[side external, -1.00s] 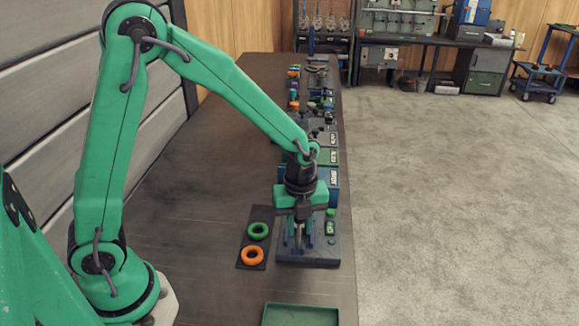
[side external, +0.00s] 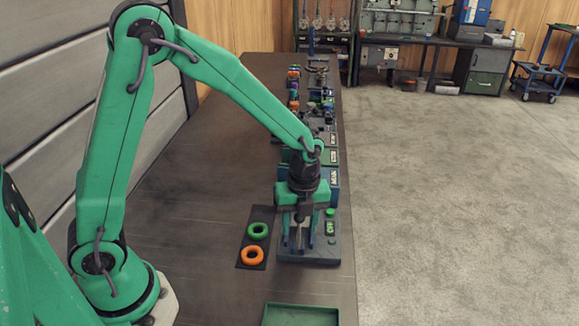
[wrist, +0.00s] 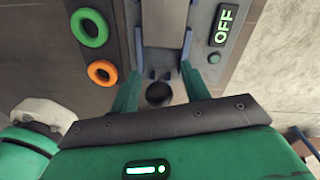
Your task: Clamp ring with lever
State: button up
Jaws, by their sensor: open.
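A green ring (side external: 258,224) and an orange ring (side external: 252,248) lie flat on a dark mat (side external: 262,213) left of the fixture. Both also show in the wrist view, green (wrist: 78,27) above orange (wrist: 102,64). The grey fixture base (side external: 322,258) carries blue upright parts (wrist: 187,42). A dark round part (wrist: 158,94) shows low between my fingers. I cannot tell a pipe or a lever for sure. My gripper (side external: 301,246) is over the fixture, open, with green fingers apart in the wrist view (wrist: 160,78). I see nothing held; contact with the fixture is unclear.
A display reading OFF (wrist: 225,23) with a green button (wrist: 214,59) sits on the fixture's right side. An empty-looking green tray (side external: 300,316) lies at the front. More stations (side external: 322,130) line the bench behind. The bench left of the mat is clear.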

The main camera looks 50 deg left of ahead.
jog(key=shift+w+r, duration=0.2)
jog(key=shift+r, duration=3.6)
jog(key=shift+s+a+r+n, duration=0.15)
jog(key=shift+s+r+n, duration=0.1)
jog(key=shift+r+n, duration=0.2)
jog(key=s+a+r+n+t, duration=0.3)
jog(key=s+r+n, duration=0.2)
jog(key=n, duration=0.6)
jog(key=s+a+r+n+t, duration=0.3)
jog(key=s+r+n, duration=0.2)
jog(key=s+n, duration=0.5)
jog(key=shift+s+a+r+n, duration=0.15)
jog(key=shift+a+r+n, duration=0.15)
jog(key=shift+n, duration=0.65)
jog(key=shift+c, duration=0.5)
